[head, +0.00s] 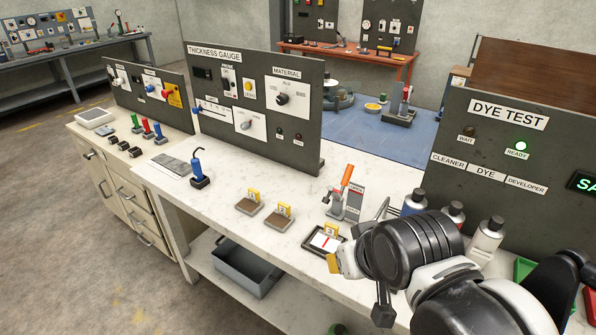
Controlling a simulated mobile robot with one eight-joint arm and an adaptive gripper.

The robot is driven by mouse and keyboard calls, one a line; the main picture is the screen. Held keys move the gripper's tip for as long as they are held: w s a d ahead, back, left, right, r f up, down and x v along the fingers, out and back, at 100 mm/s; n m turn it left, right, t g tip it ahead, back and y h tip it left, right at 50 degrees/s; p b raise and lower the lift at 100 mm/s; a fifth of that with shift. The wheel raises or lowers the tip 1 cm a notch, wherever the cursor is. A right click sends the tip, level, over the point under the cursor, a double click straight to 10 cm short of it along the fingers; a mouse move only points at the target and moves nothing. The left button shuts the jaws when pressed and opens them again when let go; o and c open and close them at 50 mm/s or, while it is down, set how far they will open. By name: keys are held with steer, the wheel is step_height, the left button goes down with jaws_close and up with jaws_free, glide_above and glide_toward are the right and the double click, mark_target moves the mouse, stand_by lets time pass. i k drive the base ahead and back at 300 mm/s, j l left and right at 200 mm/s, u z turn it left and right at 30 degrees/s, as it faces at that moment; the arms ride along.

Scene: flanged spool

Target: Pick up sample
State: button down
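No piece is labelled as the sample. Two flat grey-brown square pieces, one by a yellow-topped tag (249,207) and one by the tag marked 2 (278,221), lie on the white bench. A dark-rimmed tray (313,247) with a white insert bearing a red mark lies to their right, by a tag marked 3 (329,229). My gripper (340,264) is low at the tray's right front edge, largely hidden behind my dark wrist. I cannot tell whether it touches the tray, or whether its fingers are open or hold anything.
An orange-handled clamp (345,190) stands behind the tray. Several spray cans (487,240) stand right, below the dye test panel (490,150). A blue-handled probe (197,168) stands left. The thickness gauge panel (255,105) rises behind. The bench front (235,230) is clear.

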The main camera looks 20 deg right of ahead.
mark_target(327, 241)
steer(key=l+z, duration=0.1)
steer(key=k+j+z, duration=0.1)
steer(key=j+z, duration=0.15)
steer(key=j, duration=0.15)
steer(key=k+j+z, duration=0.2)
steer(key=j, duration=0.2)
steer(key=j+z, duration=0.25)
steer(key=j, duration=0.15)
steer(key=k+j+z, duration=0.2)
steer(key=k+j, duration=0.05)
steer(key=j, duration=0.1)
